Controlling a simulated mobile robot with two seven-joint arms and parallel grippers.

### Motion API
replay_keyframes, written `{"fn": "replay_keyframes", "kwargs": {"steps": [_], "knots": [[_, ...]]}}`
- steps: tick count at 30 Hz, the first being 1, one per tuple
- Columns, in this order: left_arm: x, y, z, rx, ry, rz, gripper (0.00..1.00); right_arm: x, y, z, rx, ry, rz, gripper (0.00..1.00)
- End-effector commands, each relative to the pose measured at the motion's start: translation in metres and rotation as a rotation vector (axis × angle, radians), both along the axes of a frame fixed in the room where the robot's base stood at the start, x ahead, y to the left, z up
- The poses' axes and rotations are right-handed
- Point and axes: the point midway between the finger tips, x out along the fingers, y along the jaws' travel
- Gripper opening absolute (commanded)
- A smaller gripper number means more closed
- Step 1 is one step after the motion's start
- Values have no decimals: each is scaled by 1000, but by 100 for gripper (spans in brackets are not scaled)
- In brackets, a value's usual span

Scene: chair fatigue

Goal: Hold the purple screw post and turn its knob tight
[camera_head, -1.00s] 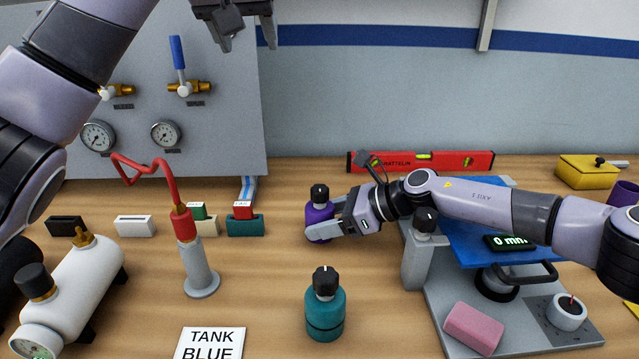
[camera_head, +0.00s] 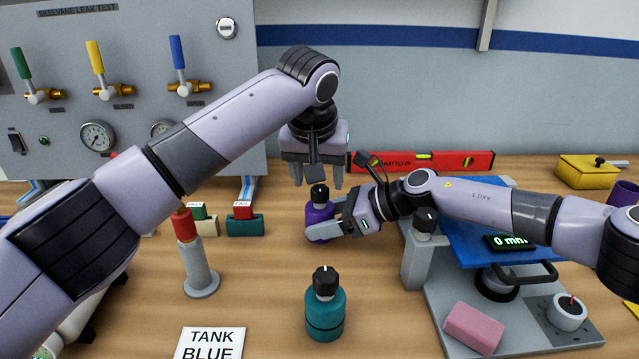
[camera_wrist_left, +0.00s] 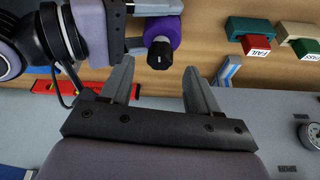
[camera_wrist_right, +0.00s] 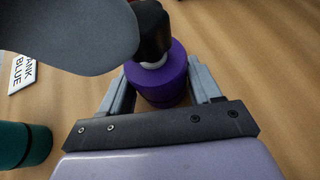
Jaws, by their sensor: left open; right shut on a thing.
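The purple screw post (camera_head: 316,222) stands upright on the wooden bench, with its black knob (camera_head: 320,195) on top. My right gripper (camera_head: 336,226) is shut on the post's purple body from the right; in the right wrist view the post (camera_wrist_right: 160,80) sits between its fingers. My left gripper (camera_head: 317,180) is open, pointing down above the post, its fingers near the knob's height. In the right wrist view a dark rounded shape partly hides the knob.
A teal post (camera_head: 325,312) with a black knob stands in front. A grey cylinder with red top (camera_head: 198,265) stands left. A blue platform fixture (camera_head: 470,240) is at right under my right arm. A red level (camera_head: 450,161) lies behind. Bench between the posts is clear.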

Motion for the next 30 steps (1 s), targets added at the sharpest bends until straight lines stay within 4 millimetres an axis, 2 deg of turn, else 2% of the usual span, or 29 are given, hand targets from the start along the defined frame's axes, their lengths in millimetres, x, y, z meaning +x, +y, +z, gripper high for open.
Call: {"fn": "replay_keyframes", "kwargs": {"steps": [6, 17, 22, 23, 30], "knots": [[9, -3, -24, -1, 0, 0, 61, 0, 0, 1, 1, -1, -1, 46], [12, -3, -28, -1, -1, 0, 61, 0, 0, 1, 1, -1, -1, 46], [12, -3, -28, -1, -1, 0, 9, 0, 0, 1, 1, -1, -1, 46], [12, -3, -28, -1, -1, 0, 5, 0, 0, 1, 1, -1, -1, 46], [11, -3, -28, -2, 0, -14, 5, 0, 0, 0, 1, -1, -1, 46]]}}
